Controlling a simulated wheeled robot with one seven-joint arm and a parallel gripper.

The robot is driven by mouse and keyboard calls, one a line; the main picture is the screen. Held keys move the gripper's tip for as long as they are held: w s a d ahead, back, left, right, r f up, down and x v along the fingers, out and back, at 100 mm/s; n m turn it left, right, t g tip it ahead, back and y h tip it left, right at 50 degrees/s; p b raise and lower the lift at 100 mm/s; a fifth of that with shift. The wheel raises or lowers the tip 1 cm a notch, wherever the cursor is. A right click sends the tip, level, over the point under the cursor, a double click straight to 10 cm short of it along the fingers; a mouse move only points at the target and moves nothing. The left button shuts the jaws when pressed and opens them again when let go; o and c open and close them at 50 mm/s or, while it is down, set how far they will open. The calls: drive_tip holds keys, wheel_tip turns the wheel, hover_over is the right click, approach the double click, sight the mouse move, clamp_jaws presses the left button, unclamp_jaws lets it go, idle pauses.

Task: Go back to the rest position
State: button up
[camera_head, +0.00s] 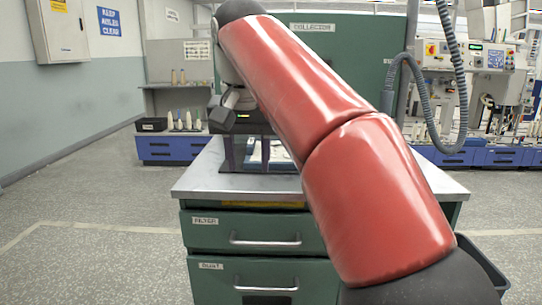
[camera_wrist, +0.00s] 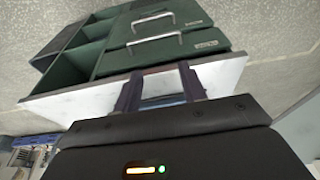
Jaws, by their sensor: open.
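My gripper (camera_head: 247,163) hangs at the end of my red arm, over the far part of the metal-topped green cabinet (camera_head: 215,182). Its two dark fingers stand apart, with no object visibly held. In the wrist view, my gripper (camera_wrist: 161,82) also shows its fingers spread, pointing towards the cabinet's pale top (camera_wrist: 225,74). A pale, bluish item (camera_wrist: 163,99) shows between the fingers, partly hidden; I cannot tell what it is. In the head view, my arm hides the right part of the cabinet top.
A green panel (camera_head: 345,60) stands behind the cabinet. A grey hose (camera_head: 447,60) hangs at the right, near machines (camera_head: 490,75). A shelf with bobbins (camera_head: 180,118) stands at the back left. A dark bin (camera_head: 485,268) is at the lower right. The left floor is clear.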

drive_tip(key=s+d+f+t, duration=0.1)
drive_tip(key=s+d+f, duration=0.25)
drive_tip(key=d, duration=0.25)
drive_tip(key=s+d+f, duration=0.3)
drive_tip(key=d+f, duration=0.2)
drive_tip(key=d, duration=0.2)
drive_tip(key=s+d+f+t, duration=0.1)
drive_tip(key=s+d+f, duration=0.2)
drive_tip(key=s+f, duration=0.3)
drive_tip(key=s+d+f, duration=0.3)
drive_tip(key=s+f, duration=0.3)
drive_tip(key=f, duration=0.5)
drive_tip(key=shift+d+f+t, duration=0.15)
drive_tip(key=shift+t, duration=0.25)
